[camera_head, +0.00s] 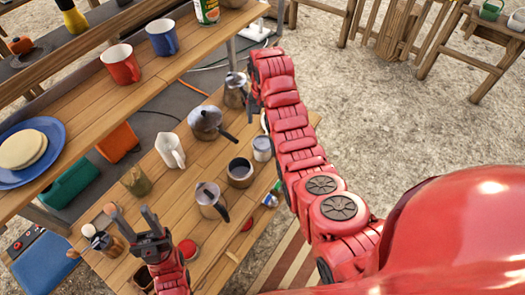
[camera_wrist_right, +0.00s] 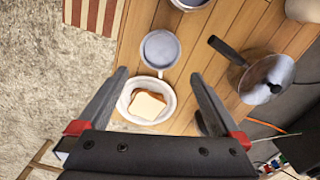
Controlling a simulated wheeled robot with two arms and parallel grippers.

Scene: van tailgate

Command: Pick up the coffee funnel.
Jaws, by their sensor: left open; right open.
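I cannot tell for certain which piece is the coffee funnel. In the right wrist view a white round dish (camera_wrist_right: 130,110) with a bread-like square piece (camera_wrist_right: 147,104) in it lies between the fingers of my open right gripper (camera_wrist_right: 157,85). A grey-topped cup (camera_wrist_right: 160,48) with a short handle stands just beyond it; it also shows in the head view (camera_head: 262,150). The dish is mostly hidden behind my right arm in the head view. My left gripper (camera_head: 133,211) is open and empty over the near left of the lower bench.
An upper shelf (camera_head: 110,90) holds a red mug (camera_head: 121,66) and a blue mug (camera_head: 162,38). Open gravel lies to the right.

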